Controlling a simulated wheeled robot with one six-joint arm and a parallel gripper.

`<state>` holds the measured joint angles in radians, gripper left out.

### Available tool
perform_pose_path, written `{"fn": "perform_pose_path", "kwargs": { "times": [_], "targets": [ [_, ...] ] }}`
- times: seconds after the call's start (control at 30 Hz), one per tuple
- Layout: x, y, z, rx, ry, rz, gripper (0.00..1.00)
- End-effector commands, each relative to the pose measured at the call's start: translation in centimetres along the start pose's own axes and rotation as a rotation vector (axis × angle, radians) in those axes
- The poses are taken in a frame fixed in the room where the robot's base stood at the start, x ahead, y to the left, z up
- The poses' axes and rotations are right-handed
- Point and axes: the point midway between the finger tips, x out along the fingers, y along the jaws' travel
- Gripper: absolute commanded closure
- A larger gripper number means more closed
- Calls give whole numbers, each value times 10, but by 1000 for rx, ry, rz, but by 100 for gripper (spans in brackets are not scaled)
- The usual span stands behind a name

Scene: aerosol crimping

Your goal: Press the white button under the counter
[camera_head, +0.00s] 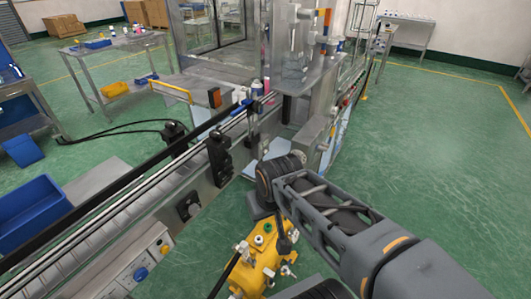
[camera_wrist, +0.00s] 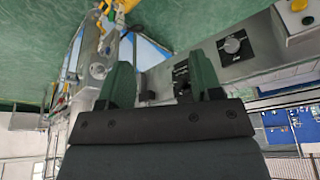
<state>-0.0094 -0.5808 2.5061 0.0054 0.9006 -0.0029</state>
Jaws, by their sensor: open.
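My gripper (camera_wrist: 162,82) is open and empty in the wrist view, its two dark green fingers spread apart. In the head view my arm reaches from the lower right towards the machine, and its fingers cannot be made out. A small round pale part (camera_wrist: 98,70), possibly the white button, shows beyond the left finger in the wrist view, with a gap between. A similar pale round part (camera_head: 323,147) shows on the machine in the head view. I cannot tell for sure that either is the button.
A conveyor (camera_head: 120,205) runs along the left with a black knob (camera_head: 188,207) on its side. A control box (camera_head: 150,268) with a blue knob hangs at lower left. A yellow device (camera_head: 262,255) stands close below my arm. Green floor (camera_head: 430,130) is free at right.

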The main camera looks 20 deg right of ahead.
Motion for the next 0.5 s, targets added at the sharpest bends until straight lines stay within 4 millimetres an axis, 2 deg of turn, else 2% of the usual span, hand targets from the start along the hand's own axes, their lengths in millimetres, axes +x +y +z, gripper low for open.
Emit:
{"fn": "perform_pose_path", "kwargs": {
  "times": [0.07,0.5],
  "targets": [
    [0,0,0,0,0,0,49],
    [0,0,0,0,0,0,91]
  ]
}}
